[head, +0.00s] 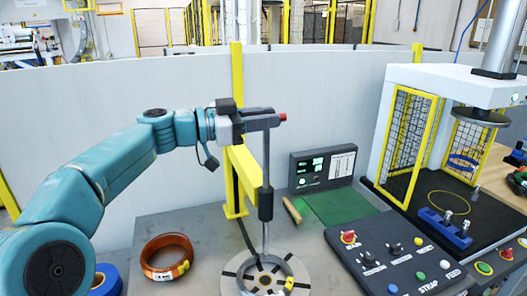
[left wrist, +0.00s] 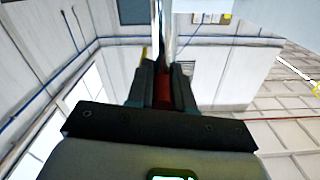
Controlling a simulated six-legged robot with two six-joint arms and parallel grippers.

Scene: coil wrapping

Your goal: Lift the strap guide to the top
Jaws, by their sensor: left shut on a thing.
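The strap guide is a slim upright rod with a dark sleeve (head: 266,204) that stands over a round slotted plate (head: 240,268). Its red grip (head: 283,117) shows at the top of the rod, just past my fingertips. My left gripper (head: 264,119) reaches in from the left at the rod's upper end. In the left wrist view the red grip (left wrist: 162,90) sits between the two dark fingers (left wrist: 162,92), with the shiny rod (left wrist: 161,35) beyond it. The gripper is shut on the grip. The fingers partly hide the grip. My right gripper is not in view.
An orange coil (head: 168,257) and a blue roll (head: 106,281) lie on the grey table at left. A yellow post (head: 239,175) stands close behind the rod. A button panel (head: 400,262) and a press with yellow mesh doors (head: 411,130) fill the right.

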